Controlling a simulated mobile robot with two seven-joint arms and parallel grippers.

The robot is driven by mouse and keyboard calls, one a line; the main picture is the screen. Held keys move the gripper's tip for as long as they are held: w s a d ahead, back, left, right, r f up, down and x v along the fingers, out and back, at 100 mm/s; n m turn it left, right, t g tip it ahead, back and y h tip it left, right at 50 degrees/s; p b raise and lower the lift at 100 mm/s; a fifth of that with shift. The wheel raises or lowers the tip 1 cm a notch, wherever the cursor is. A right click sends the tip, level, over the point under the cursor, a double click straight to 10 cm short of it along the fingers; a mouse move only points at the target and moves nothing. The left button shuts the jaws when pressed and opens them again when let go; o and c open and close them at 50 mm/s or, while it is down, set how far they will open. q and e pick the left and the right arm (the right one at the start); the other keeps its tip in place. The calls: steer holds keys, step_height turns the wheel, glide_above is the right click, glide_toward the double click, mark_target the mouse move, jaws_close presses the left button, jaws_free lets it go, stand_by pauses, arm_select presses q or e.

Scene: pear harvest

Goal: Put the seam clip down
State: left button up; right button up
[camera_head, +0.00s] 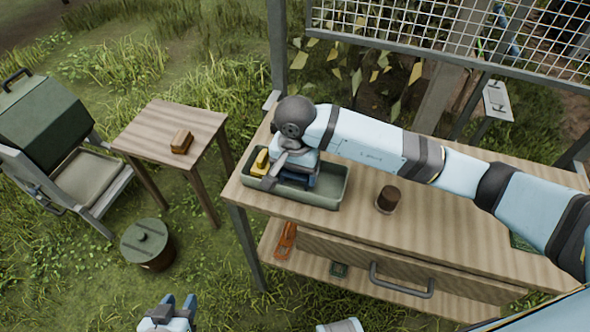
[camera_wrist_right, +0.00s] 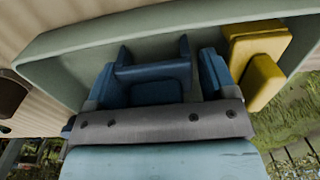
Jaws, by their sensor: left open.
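A dark blue, U-shaped piece, possibly the seam clip (camera_wrist_right: 155,72), is low inside the green tray (camera_head: 325,199) at the bench's left end. My right gripper (camera_wrist_right: 160,82) reaches into this tray, its two blue fingers on either side of the blue piece. A narrow gap seems to show by the right finger, so I cannot tell whether it grips. In the head view the wrist hides most of this. A yellow block (camera_head: 260,162) is in the tray beside the gripper, outside the fingers; it also shows in the right wrist view (camera_wrist_right: 262,62). My left gripper (camera_head: 178,303) is open and empty at the bottom.
A dark brown cup (camera_head: 388,198) stands on the bench (camera_head: 440,220) right of the tray. An orange tool (camera_head: 286,240) lies on the shelf below. A small table (camera_head: 150,125) with a brown block (camera_head: 181,142) stands left. A lidded pot (camera_head: 146,243) is on the grass.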

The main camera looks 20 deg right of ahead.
step_height(320, 180, up, 12)
steer(key=shift+r, duration=0.2)
stand_by(0.4)
stand_by(0.5)
